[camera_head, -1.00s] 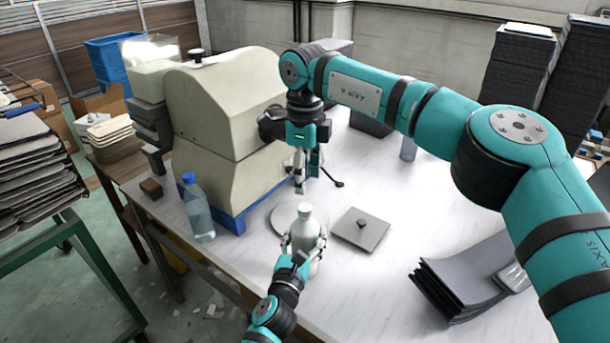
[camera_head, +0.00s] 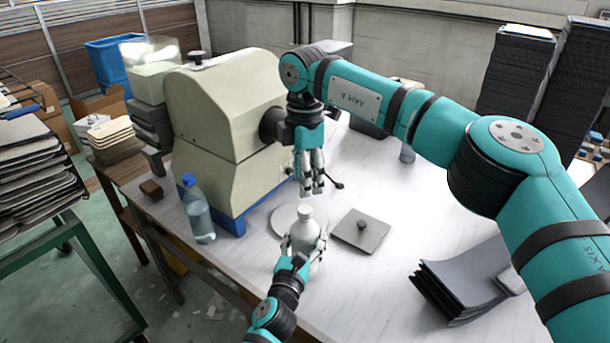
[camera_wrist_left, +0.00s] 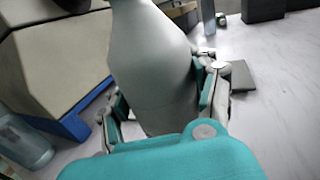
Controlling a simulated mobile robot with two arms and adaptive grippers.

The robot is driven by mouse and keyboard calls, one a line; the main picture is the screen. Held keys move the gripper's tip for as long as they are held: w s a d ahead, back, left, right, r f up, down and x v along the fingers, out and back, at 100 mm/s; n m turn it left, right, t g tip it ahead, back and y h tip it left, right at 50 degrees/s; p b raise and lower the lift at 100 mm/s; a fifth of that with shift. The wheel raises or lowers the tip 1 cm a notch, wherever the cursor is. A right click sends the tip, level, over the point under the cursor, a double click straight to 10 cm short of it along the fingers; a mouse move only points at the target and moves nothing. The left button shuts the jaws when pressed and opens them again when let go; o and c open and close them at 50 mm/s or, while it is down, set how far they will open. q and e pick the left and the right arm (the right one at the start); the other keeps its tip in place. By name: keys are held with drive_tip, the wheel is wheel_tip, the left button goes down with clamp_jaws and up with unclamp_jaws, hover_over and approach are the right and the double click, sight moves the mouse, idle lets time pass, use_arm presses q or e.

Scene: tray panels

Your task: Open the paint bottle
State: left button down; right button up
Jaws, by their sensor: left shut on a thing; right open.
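The paint bottle (camera_head: 306,229) is pale grey-white with a narrow top and stands upright at the table's near side. My left gripper (camera_head: 303,243) is shut around its body from the near side. In the left wrist view the bottle (camera_wrist_left: 152,65) fills the middle, between the fingers of my left gripper (camera_wrist_left: 160,100); its top is out of that view. My right gripper (camera_head: 312,190) is open and empty, pointing down above and just behind the bottle top, apart from it.
A round plate (camera_head: 284,217) lies behind the bottle, and a square grey lid with a knob (camera_head: 361,231) lies to its right. A clear blue-capped bottle (camera_head: 198,212) and a large beige machine (camera_head: 225,120) stand left. Grey folders (camera_head: 470,280) lie right; table between is clear.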

sight(305, 209)
drive_tip(key=m, duration=0.7)
drive_tip(key=shift+f, duration=4)
drive_tip(key=shift+c, duration=0.3)
